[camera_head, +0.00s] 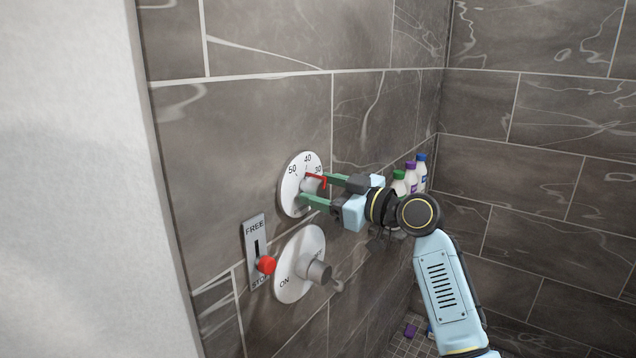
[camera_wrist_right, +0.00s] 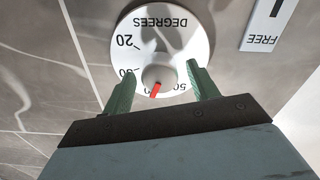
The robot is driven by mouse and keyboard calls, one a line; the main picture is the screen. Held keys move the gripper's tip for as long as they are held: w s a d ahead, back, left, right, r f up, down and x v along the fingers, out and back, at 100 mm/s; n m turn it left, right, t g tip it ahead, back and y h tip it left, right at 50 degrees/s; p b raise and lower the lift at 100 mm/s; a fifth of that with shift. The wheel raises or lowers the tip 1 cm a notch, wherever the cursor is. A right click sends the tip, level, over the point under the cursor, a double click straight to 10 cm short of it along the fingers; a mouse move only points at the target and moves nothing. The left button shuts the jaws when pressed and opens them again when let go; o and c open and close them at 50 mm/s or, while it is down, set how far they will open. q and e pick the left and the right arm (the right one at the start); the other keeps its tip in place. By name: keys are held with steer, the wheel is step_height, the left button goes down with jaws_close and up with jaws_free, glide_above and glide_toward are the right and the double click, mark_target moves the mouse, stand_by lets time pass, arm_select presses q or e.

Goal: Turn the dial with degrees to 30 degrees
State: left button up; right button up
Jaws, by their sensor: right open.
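The white degrees dial (camera_head: 289,192) is on the tiled wall, with 50, 40 and 30 legible in the head view. In the wrist view the dial (camera_wrist_right: 197,42) appears upside down, with 20 and 50 legible. Its grey knob (camera_wrist_right: 158,74) carries a red pointer (camera_wrist_right: 155,90), directed between the 30 and 50 marks, near where 40 lies. My right gripper (camera_head: 313,188) is open, its green fingers on either side of the knob. In the wrist view the gripper (camera_wrist_right: 160,67) shows gaps between both fingers and the knob. My left gripper is not in view.
Below is a second white dial (camera_head: 291,262) with a grey knob and ON marking. Left of it is a FREE/STOP slider plate (camera_head: 254,236) with a red knob (camera_head: 266,265). Several bottles (camera_head: 411,177) stand behind my gripper near the corner. A pale wall edge (camera_head: 75,180) borders the left.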

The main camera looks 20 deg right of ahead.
steer(key=shift+w+a, duration=0.45)
steer(key=shift+w, duration=0.1)
steer(key=c, duration=1)
steer(key=shift+m, duration=0.4)
steer(key=m+p, duration=0.1)
steer(key=m, duration=0.2)
steer(key=shift+m, duration=0.4)
steer(key=m+p, duration=0.2)
steer(key=m, duration=0.3)
steer(key=shift+d+p, duration=0.1)
steer(key=shift+p, duration=0.2)
